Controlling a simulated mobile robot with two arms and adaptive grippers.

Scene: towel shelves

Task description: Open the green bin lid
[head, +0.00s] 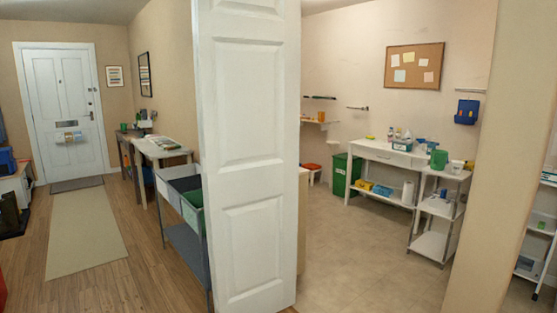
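The green bin (345,174) stands on the floor in the room to the right, beyond the white door. It is beside the left end of a white table, near the back wall. Its top looks flat and covered, but it is too small to make out the lid clearly. The bin is far from me. Neither of my grippers is in view.
A white panelled door (248,150) stands upright close in front of me. A beige post (505,150) is at the right. Between them is clear tiled floor (355,255). The white table (378,153) and a white shelf cart (436,246) stand inside. A hallway runner (84,230) lies left.

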